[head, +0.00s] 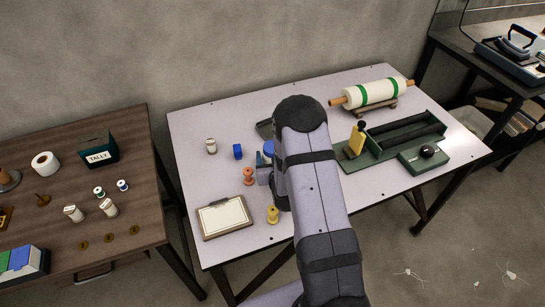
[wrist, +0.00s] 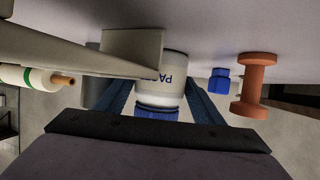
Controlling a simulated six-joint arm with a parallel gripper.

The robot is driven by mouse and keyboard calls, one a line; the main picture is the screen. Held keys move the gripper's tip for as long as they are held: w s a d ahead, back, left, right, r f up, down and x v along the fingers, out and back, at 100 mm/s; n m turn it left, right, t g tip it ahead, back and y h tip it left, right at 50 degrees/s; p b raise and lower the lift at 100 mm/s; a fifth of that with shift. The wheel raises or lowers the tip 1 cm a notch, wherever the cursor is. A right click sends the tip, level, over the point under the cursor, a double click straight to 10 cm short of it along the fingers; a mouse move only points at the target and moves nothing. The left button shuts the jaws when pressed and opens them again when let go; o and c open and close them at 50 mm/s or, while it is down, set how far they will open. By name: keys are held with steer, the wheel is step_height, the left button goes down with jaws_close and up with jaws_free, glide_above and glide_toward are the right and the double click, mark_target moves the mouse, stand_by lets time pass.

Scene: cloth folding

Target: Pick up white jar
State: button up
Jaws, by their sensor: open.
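The white jar (wrist: 174,62) has a blue lid and dark lettering. It shows upside down in the wrist view, as the table does. My gripper (wrist: 160,88) is open, with one blue finger on each side of the jar in this view. I cannot tell whether either finger touches it. A pale wedge-shaped thing covers the jar's left side. In the head view my arm hides most of the jar, and only part of its blue lid (head: 268,147) shows. My gripper sits low over the table there, mostly hidden.
On the grey table (head: 195,185), an orange spool (head: 248,176) and a blue block (head: 238,151) stand left of my gripper. A yellow spool (head: 272,214) and a clipboard (head: 225,217) lie nearer. A small white container (head: 211,146) stands farther left. A green tray (head: 385,145) is at right.

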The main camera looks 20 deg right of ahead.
steer(key=c, duration=1.1)
steer(key=shift+r, duration=0.2)
steer(key=shift+r, duration=4.85)
